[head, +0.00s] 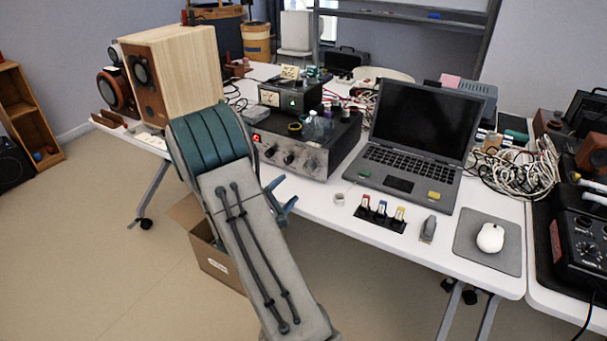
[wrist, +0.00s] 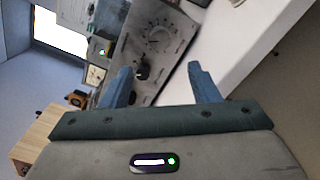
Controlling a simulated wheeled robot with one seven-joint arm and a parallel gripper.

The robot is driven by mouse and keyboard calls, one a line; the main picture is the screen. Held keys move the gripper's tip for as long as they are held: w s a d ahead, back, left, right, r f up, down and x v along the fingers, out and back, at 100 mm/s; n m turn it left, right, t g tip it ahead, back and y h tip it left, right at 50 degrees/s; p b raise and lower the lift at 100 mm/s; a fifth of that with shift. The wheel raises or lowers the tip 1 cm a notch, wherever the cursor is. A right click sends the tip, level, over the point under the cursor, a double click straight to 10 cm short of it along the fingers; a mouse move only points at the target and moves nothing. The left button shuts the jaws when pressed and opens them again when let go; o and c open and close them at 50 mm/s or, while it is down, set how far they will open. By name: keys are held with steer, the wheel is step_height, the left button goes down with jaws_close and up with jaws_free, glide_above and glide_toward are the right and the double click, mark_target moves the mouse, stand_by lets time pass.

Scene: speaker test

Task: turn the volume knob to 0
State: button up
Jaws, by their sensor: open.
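The amplifier (head: 338,145) is a dark box with a silver front panel, standing on the white table. Its front has several round knobs and a small red-lit spot at the left. In the wrist view a knob with a ring of scale marks (wrist: 158,38) lies beyond my fingertips; a black knob (wrist: 142,70) is nearer, between the fingers. Which is the volume knob, and its setting, I cannot read. My gripper (head: 283,194) has blue fingers, spread apart and empty, in front of and below the panel. The fingers (wrist: 160,76) touch no knob that I can see.
A wooden speaker (head: 190,70) stands left of the amplifier. A laptop (head: 420,135) is to its right, with small coloured blocks (head: 381,212) in front. A mouse (head: 490,237) lies on a grey pad. A cardboard box (head: 215,262) stands below the table edge, partly behind my arm.

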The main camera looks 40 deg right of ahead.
mark_target(308, 169)
steer(key=x, duration=1)
steer(key=shift+d, duration=0.3)
steer(key=c, duration=1)
